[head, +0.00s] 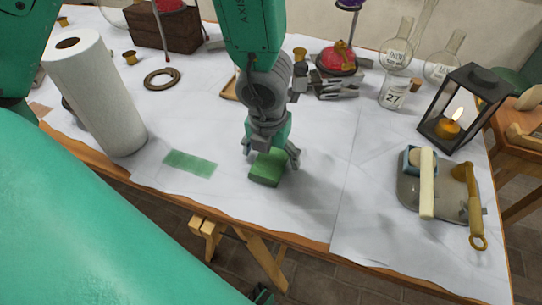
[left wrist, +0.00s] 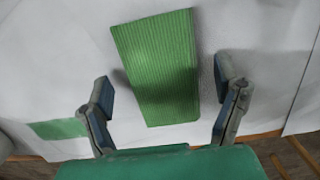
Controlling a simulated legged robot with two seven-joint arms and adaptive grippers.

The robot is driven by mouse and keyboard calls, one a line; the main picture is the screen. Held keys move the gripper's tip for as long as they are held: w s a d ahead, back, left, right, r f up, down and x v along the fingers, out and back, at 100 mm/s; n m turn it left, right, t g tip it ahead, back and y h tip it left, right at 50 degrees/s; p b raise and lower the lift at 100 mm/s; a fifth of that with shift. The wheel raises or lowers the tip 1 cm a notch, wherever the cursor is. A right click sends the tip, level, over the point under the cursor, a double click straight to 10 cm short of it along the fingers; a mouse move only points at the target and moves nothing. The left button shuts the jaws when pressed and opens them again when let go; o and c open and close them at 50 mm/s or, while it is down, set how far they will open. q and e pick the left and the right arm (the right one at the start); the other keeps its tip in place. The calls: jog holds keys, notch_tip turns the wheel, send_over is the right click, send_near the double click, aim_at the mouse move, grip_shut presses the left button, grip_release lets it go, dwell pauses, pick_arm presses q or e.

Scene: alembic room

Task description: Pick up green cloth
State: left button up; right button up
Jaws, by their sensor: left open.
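The green cloth (head: 265,171) is a small, ribbed, folded-looking block on the white-covered table, near its front edge. My left gripper (head: 270,158) comes down over it from above, fingers spread to either side. In the left wrist view the cloth (left wrist: 158,70) lies between the two open fingers, with a gap on each side. The gripper (left wrist: 163,88) holds nothing. The gripper hides part of the cloth's far side in the head view.
A flat green patch (head: 190,163) lies left of the cloth. A paper towel roll (head: 97,95) stands further left. A tray (head: 440,190) with a brush and a blue block, and a candle lantern (head: 461,110), are at right. Table around the cloth is clear.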

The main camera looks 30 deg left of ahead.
pick_arm(q)
jog(key=shift+d, duration=0.4)
jog(key=shift+a+f, duration=0.1)
jog(key=shift+a, duration=0.15)
jog(key=c, duration=1.1)
jog(key=shift+a, duration=0.1)
jog(key=shift+c, duration=0.6)
pick_arm(e)
jog(key=shift+d+f, duration=0.1)
pick_arm(q)
jog(key=shift+r, duration=0.4)
notch_tip(320, 180, up, 27)
jog(key=p, duration=1)
pick_arm(e)
notch_tip(320, 180, up, 10)
jog(key=shift+r, duration=0.2)
